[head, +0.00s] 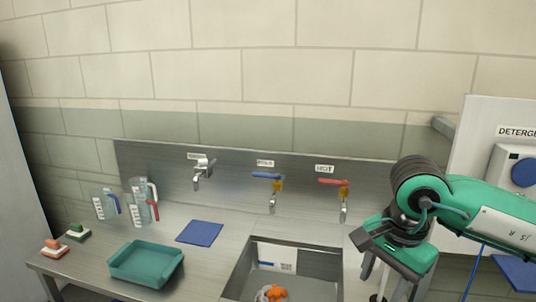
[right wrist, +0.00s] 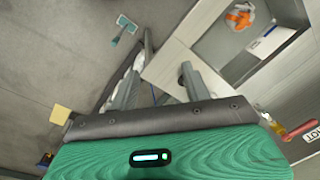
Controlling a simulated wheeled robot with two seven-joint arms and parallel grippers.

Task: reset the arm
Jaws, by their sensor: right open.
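My right arm (head: 425,190) reaches in from the right in the head view, bent downward at the wrist. My right gripper (head: 384,281) points down beside the right edge of the sink, partly cut off by the bottom of the picture. In the right wrist view the right gripper (right wrist: 158,84) has its two fingers spread apart with nothing between them. The counter edge and the floor show beyond the fingers. My left arm and gripper are not in the head view.
The sink (head: 310,262) holds an orange and grey item (head: 272,293). Blue (head: 268,176) and red (head: 332,182) tap handles are behind it. A teal tray (head: 146,264), blue mat (head: 200,232), clear jugs (head: 140,205) and brushes (head: 54,248) stand left. A detergent dispenser (head: 515,170) hangs right.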

